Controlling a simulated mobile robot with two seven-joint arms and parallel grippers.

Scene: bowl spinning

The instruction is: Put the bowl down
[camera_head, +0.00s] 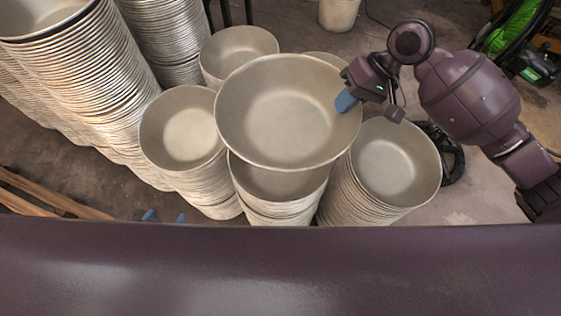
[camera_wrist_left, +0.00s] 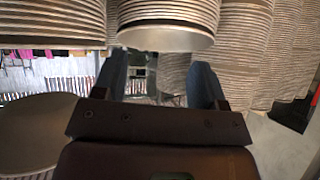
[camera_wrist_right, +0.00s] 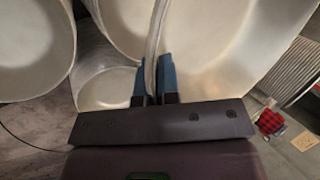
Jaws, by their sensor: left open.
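The bowl (camera_head: 285,108), wide and pale metal, is in the middle of the head view, above a stack of similar bowls (camera_head: 278,182). I cannot tell whether its underside touches that stack. My right gripper (camera_head: 347,99) is shut on its right rim. In the right wrist view the two blue fingers (camera_wrist_right: 153,82) pinch the rim, with the bowl (camera_wrist_right: 225,55) filling the right side. My left gripper (camera_head: 165,217) is low at the left, with only its blue tips showing above a dark purple surface. In the left wrist view its fingers (camera_wrist_left: 163,85) are apart with nothing gripped between them.
Shorter bowl stacks stand left (camera_head: 182,130), right (camera_head: 395,165) and behind (camera_head: 238,52). Tall bowl stacks (camera_head: 85,80) fill the far left. Wooden planks (camera_head: 45,195) lie at the lower left. A green-and-black object (camera_head: 512,30) is at the upper right. Some floor is bare at the right.

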